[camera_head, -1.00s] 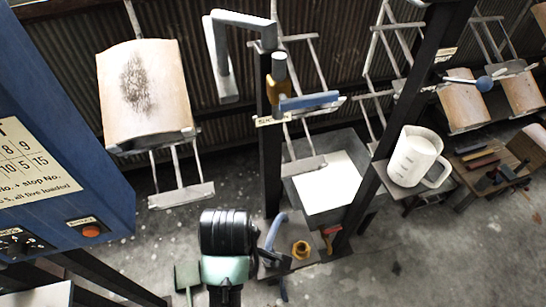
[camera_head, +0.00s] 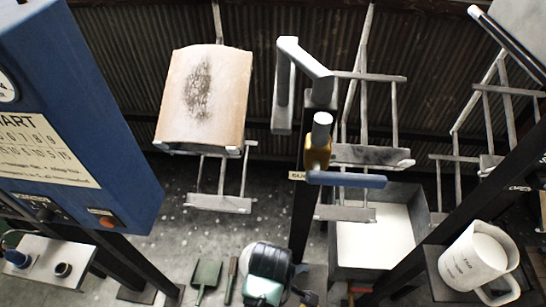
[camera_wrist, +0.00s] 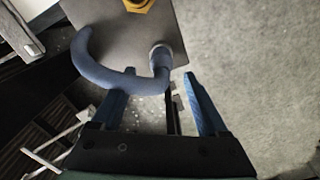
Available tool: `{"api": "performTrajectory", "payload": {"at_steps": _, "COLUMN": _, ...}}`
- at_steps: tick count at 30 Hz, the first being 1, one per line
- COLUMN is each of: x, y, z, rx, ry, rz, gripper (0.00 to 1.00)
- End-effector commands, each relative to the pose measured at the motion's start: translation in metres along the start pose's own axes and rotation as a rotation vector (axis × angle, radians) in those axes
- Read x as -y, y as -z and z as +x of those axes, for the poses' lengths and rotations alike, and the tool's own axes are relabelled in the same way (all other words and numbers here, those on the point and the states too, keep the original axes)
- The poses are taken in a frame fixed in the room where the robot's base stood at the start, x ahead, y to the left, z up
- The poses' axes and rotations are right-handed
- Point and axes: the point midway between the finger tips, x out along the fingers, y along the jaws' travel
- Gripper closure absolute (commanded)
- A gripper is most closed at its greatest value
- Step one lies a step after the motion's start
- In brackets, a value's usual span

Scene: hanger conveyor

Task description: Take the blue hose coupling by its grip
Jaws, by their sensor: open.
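A curved blue-grey hose piece (camera_wrist: 105,72), which I take for the blue hose coupling, lies on a grey plate (camera_wrist: 120,38) in the wrist view. It hooks round from the left to a pale collared end at the right. My gripper (camera_wrist: 153,84) is open, its two blue fingers pointing towards the plate. The hose's bend shows between and just beyond the fingertips; I cannot tell whether they touch it.
A brass fitting (camera_wrist: 138,5) sits on the plate's far part. In the head view a valve with a blue lever (camera_head: 345,180) stands above, beside a white-filled tray (camera_head: 375,240) and a white jug (camera_head: 475,262). A blue control cabinet (camera_head: 75,110) is at left.

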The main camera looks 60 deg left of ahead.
Motion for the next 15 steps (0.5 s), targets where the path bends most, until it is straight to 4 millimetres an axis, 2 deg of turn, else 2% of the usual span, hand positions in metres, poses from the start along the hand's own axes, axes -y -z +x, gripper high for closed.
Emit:
{"api": "performTrajectory", "payload": {"at_steps": 5, "x": 0.002, "y": -0.002, "z": 0.014, "rx": 0.001, "ry": 0.004, "rz": 0.0, "gripper": 0.23}}
{"api": "performTrajectory", "payload": {"at_steps": 12, "x": 0.003, "y": -0.004, "z": 0.046, "rx": 0.0, "ry": 0.002, "rz": -0.001, "gripper": 0.23}}
{"api": "performTrajectory", "payload": {"at_steps": 15, "x": 0.003, "y": -0.004, "z": 0.053, "rx": 0.0, "ry": 0.0, "rz": 0.0, "gripper": 0.23}}
